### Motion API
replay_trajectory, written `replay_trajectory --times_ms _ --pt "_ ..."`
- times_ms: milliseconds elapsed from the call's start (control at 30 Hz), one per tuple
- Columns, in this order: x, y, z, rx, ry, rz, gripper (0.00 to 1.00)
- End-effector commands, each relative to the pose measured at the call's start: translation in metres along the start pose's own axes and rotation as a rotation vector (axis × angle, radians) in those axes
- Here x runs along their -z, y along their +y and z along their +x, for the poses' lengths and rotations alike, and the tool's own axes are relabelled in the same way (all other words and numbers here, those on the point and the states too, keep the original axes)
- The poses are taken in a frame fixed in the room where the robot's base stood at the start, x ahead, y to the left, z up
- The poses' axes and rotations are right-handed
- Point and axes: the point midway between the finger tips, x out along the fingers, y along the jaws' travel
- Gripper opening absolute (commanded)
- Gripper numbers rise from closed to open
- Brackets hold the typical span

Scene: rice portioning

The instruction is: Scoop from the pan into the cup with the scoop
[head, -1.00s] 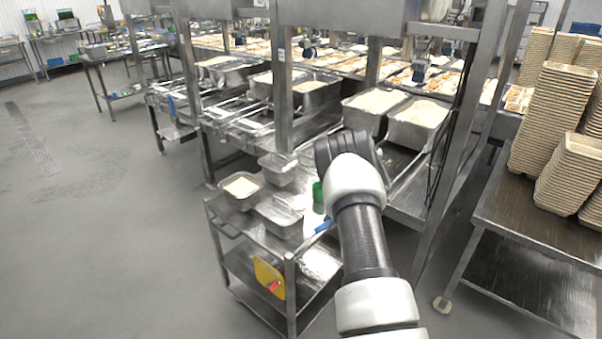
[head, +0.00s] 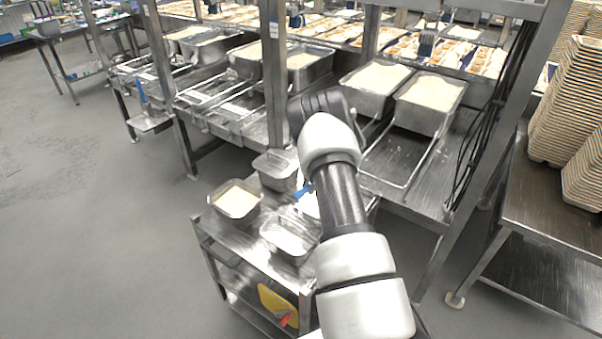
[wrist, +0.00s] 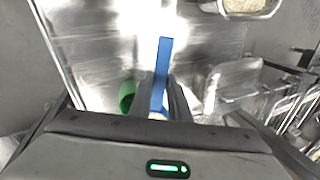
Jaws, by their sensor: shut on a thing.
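My gripper (wrist: 162,98) is shut on the blue handle of the scoop (wrist: 163,70), above the cart top. The handle also shows in the head view (head: 303,191), beside my arm. The scoop's bowl cannot be made out. A green round thing, perhaps the cup (wrist: 127,96), sits just left of my fingers in the wrist view; my arm hides it in the head view. A metal pan of pale rice (head: 234,216) stands at the cart's left and shows at the top of the wrist view (wrist: 222,8).
Two metal pans without visible rice, one in front (head: 290,254) and one behind (head: 276,177), share the cart. A yellow item (head: 277,303) hangs on the cart's side. Rice-filled tubs (head: 425,117) stand on the rack behind. Stacked trays (head: 565,100) are at the right.

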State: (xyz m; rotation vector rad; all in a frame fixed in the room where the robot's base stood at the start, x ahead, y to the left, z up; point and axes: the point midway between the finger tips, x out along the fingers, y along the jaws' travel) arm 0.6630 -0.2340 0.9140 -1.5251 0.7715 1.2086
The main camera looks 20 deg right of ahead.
Motion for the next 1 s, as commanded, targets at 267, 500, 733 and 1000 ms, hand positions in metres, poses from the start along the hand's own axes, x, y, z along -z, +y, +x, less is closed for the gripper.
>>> replay_trajectory --times_ms 267,500,733,1000 --pt "0.002 0.005 -0.004 0.103 -0.002 0.010 0.00" --pt "0.002 0.010 -0.002 0.275 -0.002 0.010 0.00" --pt "0.001 0.011 -0.004 0.370 0.001 0.005 0.00" --pt "0.001 0.011 -0.006 0.426 -0.001 0.003 0.00"
